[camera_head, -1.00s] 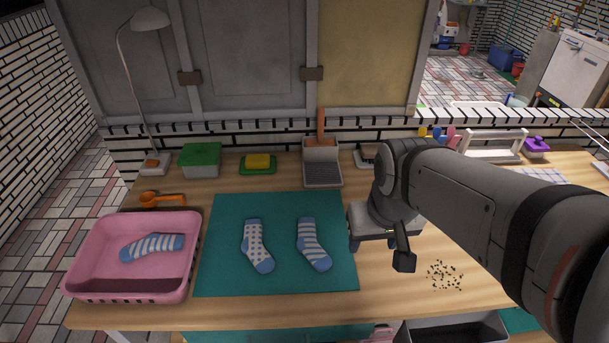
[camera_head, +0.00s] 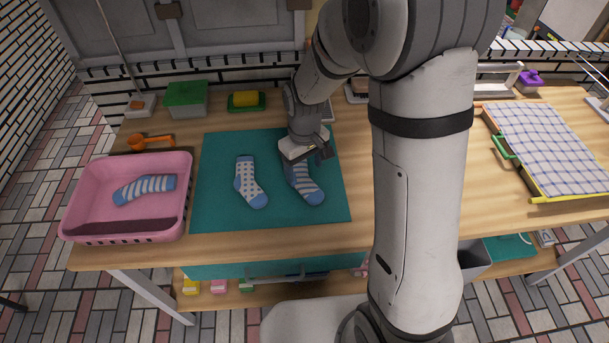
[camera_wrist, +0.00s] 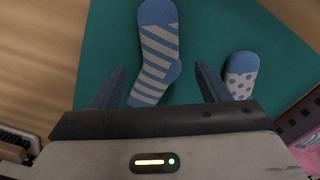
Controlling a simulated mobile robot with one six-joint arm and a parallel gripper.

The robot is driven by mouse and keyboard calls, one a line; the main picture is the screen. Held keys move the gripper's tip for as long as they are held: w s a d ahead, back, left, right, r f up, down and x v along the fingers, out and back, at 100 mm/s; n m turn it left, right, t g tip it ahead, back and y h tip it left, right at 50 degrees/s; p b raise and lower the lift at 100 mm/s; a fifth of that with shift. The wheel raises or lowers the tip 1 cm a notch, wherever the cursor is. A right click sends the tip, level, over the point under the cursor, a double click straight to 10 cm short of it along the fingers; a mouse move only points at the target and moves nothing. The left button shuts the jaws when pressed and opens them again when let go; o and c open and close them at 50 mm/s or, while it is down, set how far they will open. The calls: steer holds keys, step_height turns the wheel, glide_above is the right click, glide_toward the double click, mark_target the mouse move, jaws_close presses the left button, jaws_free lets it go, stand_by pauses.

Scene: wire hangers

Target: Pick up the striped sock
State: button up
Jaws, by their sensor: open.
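A blue and white striped sock (camera_head: 307,186) lies on the teal mat (camera_head: 222,212), its upper end partly hidden by my gripper (camera_head: 306,160). A second striped sock (camera_head: 145,188) lies in the pink basket (camera_head: 175,166) at the left. A dotted sock (camera_head: 248,182) lies on the mat left of the first striped sock. In the wrist view, my open gripper (camera_wrist: 160,84) has its two fingers on either side of the striped sock (camera_wrist: 156,45). The dotted sock (camera_wrist: 241,77) shows to the right, outside the fingers. I cannot tell the fingers' height above the mat.
An orange scoop (camera_head: 150,142), a green-lidded box (camera_head: 186,96) and a yellow sponge (camera_head: 246,98) stand along the back. A checked cloth (camera_head: 548,145) on a rack lies at the right. The mat around the socks is otherwise clear.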

mark_target(304, 181)
step_height(304, 181, down, 6)
steer(key=shift+a+r, duration=0.1)
steer(key=shift+r, duration=0.15)
steer(key=c, duration=1.1)
